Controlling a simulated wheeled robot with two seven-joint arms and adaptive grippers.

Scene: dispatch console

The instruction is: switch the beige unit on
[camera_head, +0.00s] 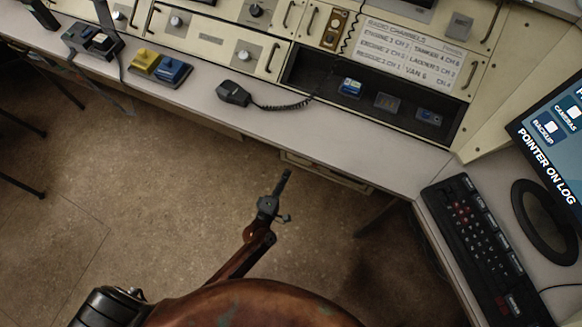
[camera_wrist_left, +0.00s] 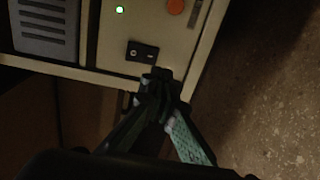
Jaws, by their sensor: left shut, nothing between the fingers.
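The beige unit (camera_wrist_left: 110,40) shows in the left wrist view, its front panel at the top. It has a dark rocker switch (camera_wrist_left: 142,51) with a round mark and a bar mark, a lit green lamp (camera_wrist_left: 119,9) and an orange round button (camera_wrist_left: 176,6). My left gripper (camera_wrist_left: 162,76) is shut and empty. Its tips are just below and right of the switch in the picture; whether they touch the panel I cannot tell. In the head view my left gripper (camera_head: 285,178) is in front of the desk edge, and the beige unit cannot be made out there. My right gripper is not in view.
The desk (camera_head: 215,100) carries a black microphone (camera_head: 233,93) with a coiled cord, and yellow and blue boxes (camera_head: 160,66). A keyboard (camera_head: 480,250) and monitor (camera_head: 555,140) stand at right. Open floor (camera_head: 150,200) lies at left.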

